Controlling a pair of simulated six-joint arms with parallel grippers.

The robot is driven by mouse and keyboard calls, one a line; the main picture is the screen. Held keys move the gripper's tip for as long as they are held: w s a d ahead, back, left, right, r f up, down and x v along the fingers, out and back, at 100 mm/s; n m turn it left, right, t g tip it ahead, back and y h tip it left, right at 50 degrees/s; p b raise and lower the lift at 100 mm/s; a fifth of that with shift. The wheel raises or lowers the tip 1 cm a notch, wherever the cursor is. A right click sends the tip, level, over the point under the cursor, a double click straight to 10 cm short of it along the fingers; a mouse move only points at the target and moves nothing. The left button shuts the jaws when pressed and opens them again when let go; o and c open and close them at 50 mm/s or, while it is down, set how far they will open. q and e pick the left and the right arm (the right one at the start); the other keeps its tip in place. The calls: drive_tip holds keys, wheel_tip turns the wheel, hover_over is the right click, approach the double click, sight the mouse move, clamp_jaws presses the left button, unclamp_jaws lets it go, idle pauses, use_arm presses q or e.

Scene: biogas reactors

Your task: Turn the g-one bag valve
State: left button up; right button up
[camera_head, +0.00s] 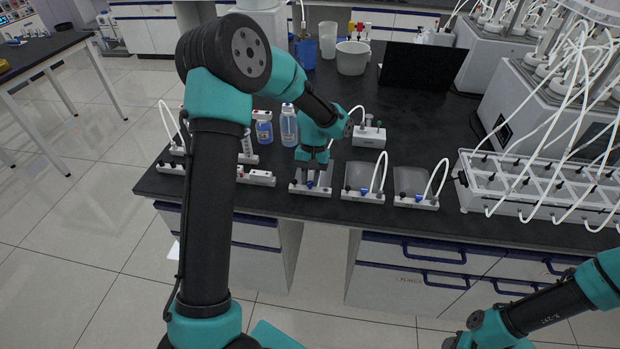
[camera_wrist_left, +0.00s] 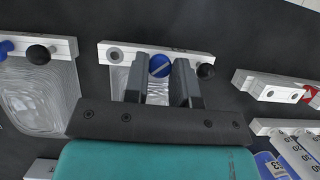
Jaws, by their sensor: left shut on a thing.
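A gas bag (camera_head: 299,175) with a white end bar (camera_head: 298,189) lies near the bench's front edge, leftmost of three alike. My left gripper (camera_head: 312,178) reaches down over this bar and hides part of it. In the left wrist view, the blue round valve (camera_wrist_left: 159,66) on the bar (camera_wrist_left: 208,57) sits between the fingertips of my left gripper (camera_wrist_left: 160,74), which are shut on it. The same view shows the bag (camera_wrist_left: 118,80) partly behind the fingers. I cannot read a label that tells which bag this is.
Two more bags with blue valves (camera_head: 364,192) (camera_head: 417,197) lie to the right. Small white bars (camera_head: 257,177) lie to the left, with bottles (camera_head: 289,124) behind. A white rack with tubes (camera_head: 520,190) stands at the right. A black panel (camera_head: 422,67) stands at the back.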

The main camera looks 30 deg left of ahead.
use_arm(q)
drive_tip(key=m+y, duration=0.1)
drive_tip(key=m, duration=0.3)
drive_tip(key=shift+d+m+y, duration=0.15)
drive_tip(key=shift+m+y, duration=0.15)
drive_tip(key=shift+y, duration=0.1)
drive_tip(key=shift+d+m+y, duration=0.1)
drive_tip(key=shift+m+y, duration=0.6)
drive_tip(key=shift+m, duration=1.2)
drive_tip(key=o, duration=0.9)
drive_tip(key=v, duration=1.7)
drive_tip(key=shift+s+r, duration=0.15)
drive_tip(key=shift+r, duration=0.1)
